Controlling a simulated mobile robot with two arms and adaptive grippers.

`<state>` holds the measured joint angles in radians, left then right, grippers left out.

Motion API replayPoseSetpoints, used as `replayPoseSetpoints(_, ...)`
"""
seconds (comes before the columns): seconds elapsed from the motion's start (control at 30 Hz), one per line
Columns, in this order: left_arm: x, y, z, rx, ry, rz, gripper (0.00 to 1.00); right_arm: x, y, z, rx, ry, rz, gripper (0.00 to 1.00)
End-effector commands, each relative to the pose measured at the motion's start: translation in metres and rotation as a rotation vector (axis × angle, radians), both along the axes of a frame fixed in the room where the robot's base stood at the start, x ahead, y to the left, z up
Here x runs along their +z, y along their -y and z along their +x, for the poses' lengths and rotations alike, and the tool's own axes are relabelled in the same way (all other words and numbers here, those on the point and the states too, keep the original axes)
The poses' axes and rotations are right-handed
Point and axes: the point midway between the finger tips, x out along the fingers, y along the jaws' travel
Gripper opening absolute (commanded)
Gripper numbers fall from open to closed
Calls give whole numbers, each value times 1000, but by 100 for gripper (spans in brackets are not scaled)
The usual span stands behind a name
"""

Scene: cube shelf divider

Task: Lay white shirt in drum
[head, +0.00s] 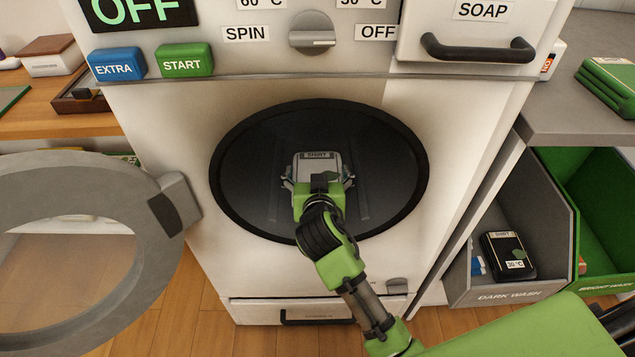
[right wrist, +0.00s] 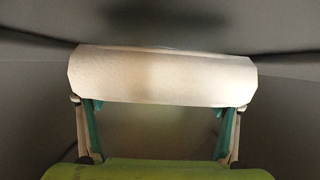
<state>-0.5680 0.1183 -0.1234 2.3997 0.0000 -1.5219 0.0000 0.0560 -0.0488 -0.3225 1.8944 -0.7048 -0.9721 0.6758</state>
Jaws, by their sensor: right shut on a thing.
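The white shirt (head: 318,163) is a folded block with a SHIRT label, seen in the head view inside the drum's dark opening. My right gripper (head: 318,182) reaches into the drum and is shut on the shirt. In the right wrist view the shirt (right wrist: 165,78) lies across between the two fingers of the gripper (right wrist: 160,112). The drum (head: 245,185) is dark, with a black round rim. I cannot tell whether the shirt touches the drum floor. My left gripper is not in view.
The round grey door (head: 70,185) stands open at the left. Above are the soap drawer (head: 480,35), the START button (head: 185,60) and a knob (head: 313,32). At the right, a dark wash bin (head: 510,225) holds a dark shirt (head: 508,255), beside a green bin (head: 585,200).

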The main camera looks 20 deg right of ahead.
Motion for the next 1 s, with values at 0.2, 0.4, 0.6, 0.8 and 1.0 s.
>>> replayPoseSetpoints(0.2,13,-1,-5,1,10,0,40,-28,0,0,1,0,-3,58)
replayPoseSetpoints(0.4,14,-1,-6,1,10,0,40,-28,0,0,1,1,-1,58)
replayPoseSetpoints(0.6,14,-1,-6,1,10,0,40,-29,0,0,0,-1,-1,100)
replayPoseSetpoints(0.8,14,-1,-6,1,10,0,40,-29,0,0,0,-1,-1,100)
replayPoseSetpoints(1.0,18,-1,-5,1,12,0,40,-23,-4,-14,1,-3,2,100)
